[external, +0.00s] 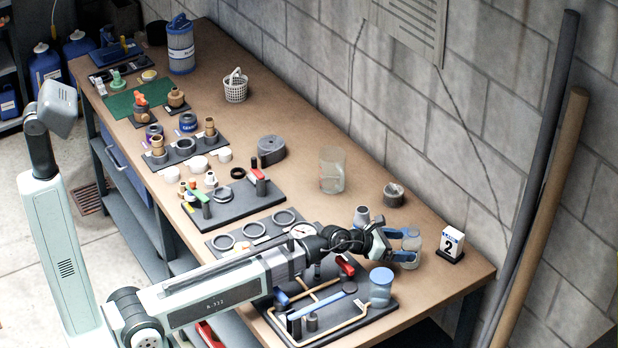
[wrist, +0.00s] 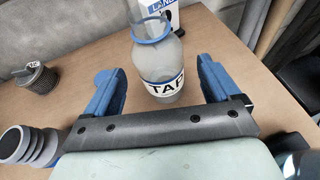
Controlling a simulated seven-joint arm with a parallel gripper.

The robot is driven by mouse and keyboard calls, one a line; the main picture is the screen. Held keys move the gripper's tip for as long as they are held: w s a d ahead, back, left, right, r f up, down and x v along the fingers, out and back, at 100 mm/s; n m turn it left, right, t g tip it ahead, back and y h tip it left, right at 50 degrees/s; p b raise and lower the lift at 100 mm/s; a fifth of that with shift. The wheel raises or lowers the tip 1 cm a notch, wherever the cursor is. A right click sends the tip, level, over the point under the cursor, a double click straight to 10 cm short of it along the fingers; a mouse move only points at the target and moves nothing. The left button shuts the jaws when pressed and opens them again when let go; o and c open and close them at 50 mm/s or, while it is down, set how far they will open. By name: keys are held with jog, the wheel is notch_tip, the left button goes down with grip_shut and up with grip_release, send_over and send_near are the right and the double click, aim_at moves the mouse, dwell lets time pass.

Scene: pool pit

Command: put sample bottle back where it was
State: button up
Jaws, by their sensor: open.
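The sample bottle (wrist: 163,72) is clear, with a blue ring at its neck and a white label that reads "TAP". It stands upright on the bench. My gripper (wrist: 158,84) is open, with one blue finger on each side of the bottle and visible gaps between them in the wrist view. In the external view my gripper (external: 404,244) reaches right over the near end of the bench, and the bottle (external: 411,252) is partly hidden by the fingers.
A blue-lidded jar (external: 380,290) stands on the black tray (external: 375,327) in front. A grey threaded part (external: 362,216), a dark cylinder (external: 393,195) and a clear jar (external: 332,172) stand behind.

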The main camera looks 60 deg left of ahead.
jog(key=v, duration=0.6)
jog(key=shift+s, duration=0.2)
